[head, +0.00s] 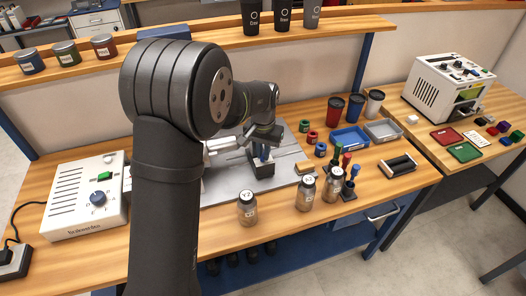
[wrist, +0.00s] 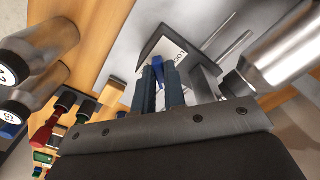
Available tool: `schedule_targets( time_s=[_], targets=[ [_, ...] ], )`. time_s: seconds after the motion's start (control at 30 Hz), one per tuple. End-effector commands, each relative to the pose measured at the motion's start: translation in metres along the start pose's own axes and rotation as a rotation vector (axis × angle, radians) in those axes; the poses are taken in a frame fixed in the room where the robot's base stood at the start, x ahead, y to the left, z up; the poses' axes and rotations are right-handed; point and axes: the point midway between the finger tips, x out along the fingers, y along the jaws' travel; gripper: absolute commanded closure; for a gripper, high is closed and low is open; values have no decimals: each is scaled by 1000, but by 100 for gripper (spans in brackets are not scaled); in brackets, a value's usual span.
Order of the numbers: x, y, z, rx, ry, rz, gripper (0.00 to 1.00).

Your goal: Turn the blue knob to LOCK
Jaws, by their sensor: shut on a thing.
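The blue knob (wrist: 158,68) sits on a dark block (wrist: 148,47) with a white label whose visible letters read "LOC"; the rest of the label is hidden. My gripper (wrist: 160,78) is shut on the knob, one dark finger on each side of it. In the head view my gripper (head: 262,150) reaches down onto the dark block (head: 262,170), which stands on the grey plate (head: 225,185). The knob's exact angle is hard to tell behind the fingers.
A white control box (head: 75,205) with another blue dial stands at the left. Jars with labels (head: 247,208) stand along the front, close to the plate. Red, green and blue-topped tools (head: 345,165), cups (head: 335,112) and trays (head: 350,138) crowd the right side.

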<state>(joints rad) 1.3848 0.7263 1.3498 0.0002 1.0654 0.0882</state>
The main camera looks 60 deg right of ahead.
Motion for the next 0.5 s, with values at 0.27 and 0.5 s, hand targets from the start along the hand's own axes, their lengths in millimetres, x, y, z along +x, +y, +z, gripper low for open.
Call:
schedule_targets(
  time_s=[0.27, 0.5],
  targets=[
    [0, 1, 0, -259, 0, 0, 100],
    [0, 2, 0, -461, -1, 0, 100]
  ],
)
